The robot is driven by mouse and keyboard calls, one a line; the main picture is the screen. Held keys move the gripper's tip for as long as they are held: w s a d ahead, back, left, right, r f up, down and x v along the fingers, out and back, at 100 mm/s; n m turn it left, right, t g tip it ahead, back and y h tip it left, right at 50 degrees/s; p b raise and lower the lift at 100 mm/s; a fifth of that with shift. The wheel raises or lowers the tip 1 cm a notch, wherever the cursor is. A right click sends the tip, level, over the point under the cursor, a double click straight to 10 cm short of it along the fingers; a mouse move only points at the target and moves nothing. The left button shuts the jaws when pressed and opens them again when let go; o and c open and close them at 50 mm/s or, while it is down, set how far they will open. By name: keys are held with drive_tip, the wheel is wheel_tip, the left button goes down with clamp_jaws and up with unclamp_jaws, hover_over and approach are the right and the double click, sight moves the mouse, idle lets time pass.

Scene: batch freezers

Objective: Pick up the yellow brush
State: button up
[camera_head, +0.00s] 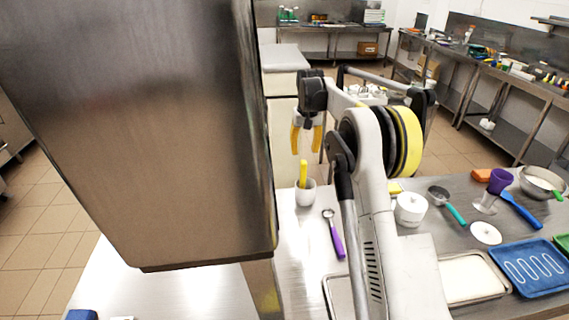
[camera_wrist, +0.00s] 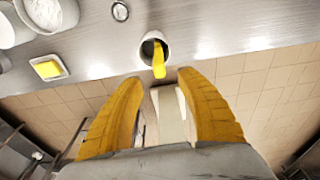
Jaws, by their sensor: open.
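A yellow handle (camera_head: 303,172) stands upright in a small white cup (camera_head: 305,195) on the steel table. In the wrist view the handle (camera_wrist: 158,60) leans over the rim of the cup (camera_wrist: 147,36). Its lower end is hidden inside the cup, so I cannot see bristles. My gripper (camera_head: 306,142) has yellow fingers, is open and empty, and hangs above the cup, apart from the handle. In the wrist view the handle is just beyond the fingertips (camera_wrist: 159,80).
A large steel machine body (camera_head: 135,130) blocks the left. A purple-handled scoop (camera_head: 334,235) lies in front of the cup. A white canister (camera_head: 410,209), a teal-handled scoop (camera_head: 447,204) and a blue tray (camera_head: 530,268) are on the right. The table's far edge is close behind the cup.

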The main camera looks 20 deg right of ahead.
sight(303, 172)
drive_tip(key=shift+w, duration=0.15)
drive_tip(key=f, duration=0.3)
drive_tip(key=f+b, duration=0.1)
drive_tip(key=f, duration=0.1)
drive_tip(key=shift+w+d+f, duration=0.1)
drive_tip(key=shift+w+d, duration=0.1)
drive_tip(key=shift+w, duration=0.1)
drive_tip(key=f+b, duration=0.1)
drive_tip(key=f, duration=0.5)
drive_tip(key=shift+w, duration=0.2)
drive_tip(key=shift+r, duration=0.1)
clamp_jaws()
